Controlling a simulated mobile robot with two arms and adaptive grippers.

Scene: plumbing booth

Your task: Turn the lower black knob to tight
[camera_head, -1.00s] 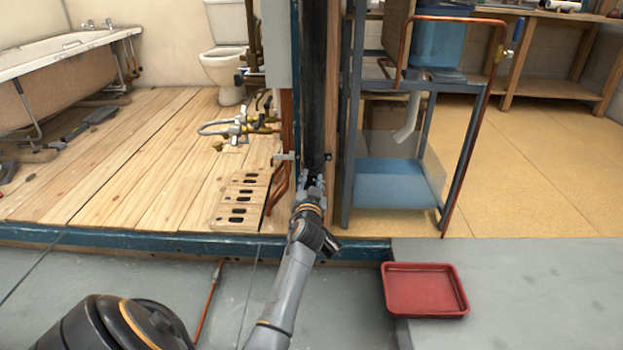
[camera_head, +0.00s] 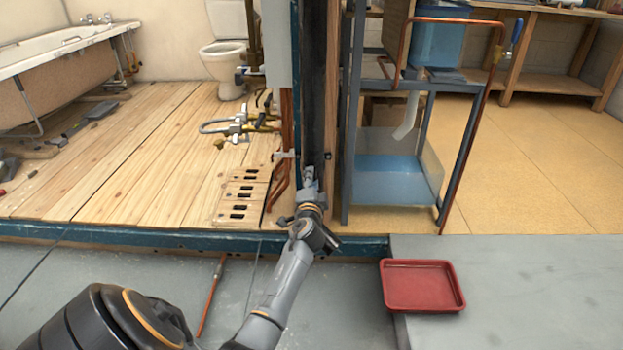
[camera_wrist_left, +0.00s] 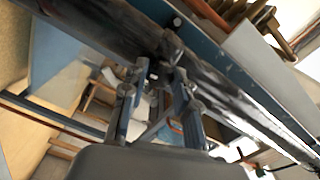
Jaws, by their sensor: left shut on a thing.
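My left gripper (camera_head: 309,174) reaches up to the dark upright post (camera_head: 316,100) in the middle of the head view, with its fingers against the post's lower part. In the left wrist view, the two fingers of the left gripper (camera_wrist_left: 160,70) are close together around a small dark part (camera_wrist_left: 168,46) on the post, which I take for the lower black knob. The fingers and shadow hide most of it, and its turn angle cannot be read. My right gripper is not in view.
Copper pipes (camera_head: 287,130) and brass valves (camera_head: 240,126) stand left of the post. A metal-framed stand (camera_head: 348,130) with a blue-tinted basin is close on the right. A red tray (camera_head: 422,306) lies on the grey slab at front right.

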